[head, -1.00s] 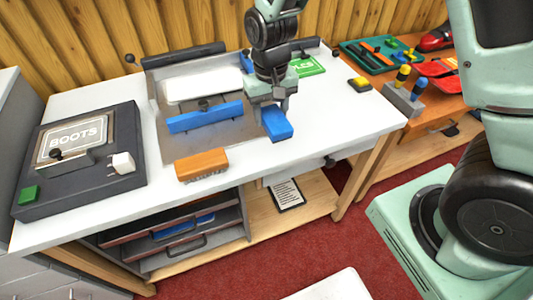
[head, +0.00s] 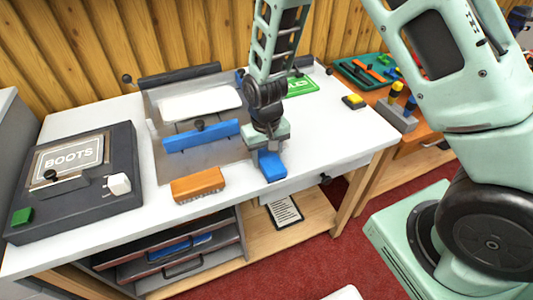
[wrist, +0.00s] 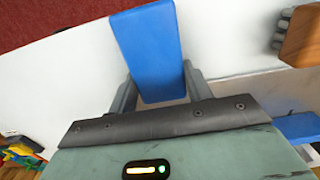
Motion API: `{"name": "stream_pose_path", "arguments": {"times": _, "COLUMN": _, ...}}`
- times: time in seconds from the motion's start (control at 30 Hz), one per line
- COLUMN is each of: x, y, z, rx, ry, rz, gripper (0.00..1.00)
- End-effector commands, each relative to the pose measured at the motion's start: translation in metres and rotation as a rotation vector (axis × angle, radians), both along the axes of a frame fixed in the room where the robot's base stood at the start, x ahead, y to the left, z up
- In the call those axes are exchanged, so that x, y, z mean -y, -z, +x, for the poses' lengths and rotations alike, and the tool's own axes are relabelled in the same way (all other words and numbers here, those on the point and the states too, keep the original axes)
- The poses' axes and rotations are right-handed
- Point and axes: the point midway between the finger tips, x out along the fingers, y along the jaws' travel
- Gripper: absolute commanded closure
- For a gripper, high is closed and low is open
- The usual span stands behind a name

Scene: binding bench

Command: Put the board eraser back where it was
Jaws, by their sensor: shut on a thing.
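A plain blue block (head: 271,166), which I take to be the board eraser, is between the fingers of my gripper (head: 266,150). It is near the front edge of the white bench top. In the wrist view the blue block (wrist: 151,48) sticks out from between the two grey fingers of my gripper (wrist: 160,92), which are shut on its sides. I cannot tell whether its underside touches the bench. The part deepest in the jaws is hidden.
An orange bristled brush (head: 198,185) lies left of my gripper. Behind are a metal press with a blue bar (head: 202,137) and a green sign (head: 301,86). A yellow-and-dark block (head: 354,101) lies at right.

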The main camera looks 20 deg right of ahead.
Motion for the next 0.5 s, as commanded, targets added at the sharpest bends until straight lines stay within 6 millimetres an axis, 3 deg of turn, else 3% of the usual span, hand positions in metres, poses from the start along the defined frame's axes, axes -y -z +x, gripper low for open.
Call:
{"name": "stream_pose_path", "arguments": {"times": 0.03, "x": 0.0000, "y": 0.0012, "z": 0.0001, "rx": 0.000, "ry": 0.000, "rz": 0.000, "gripper": 0.45}}
{"name": "stream_pose_path", "arguments": {"times": 0.1, "x": 0.0000, "y": 0.0008, "z": 0.0001, "rx": 0.000, "ry": 0.000, "rz": 0.000, "gripper": 0.29}}
{"name": "stream_pose_path", "arguments": {"times": 0.5, "x": -0.0004, "y": -0.0078, "z": 0.0005, "rx": 0.001, "ry": 0.000, "rz": 0.001, "gripper": 0.29}}
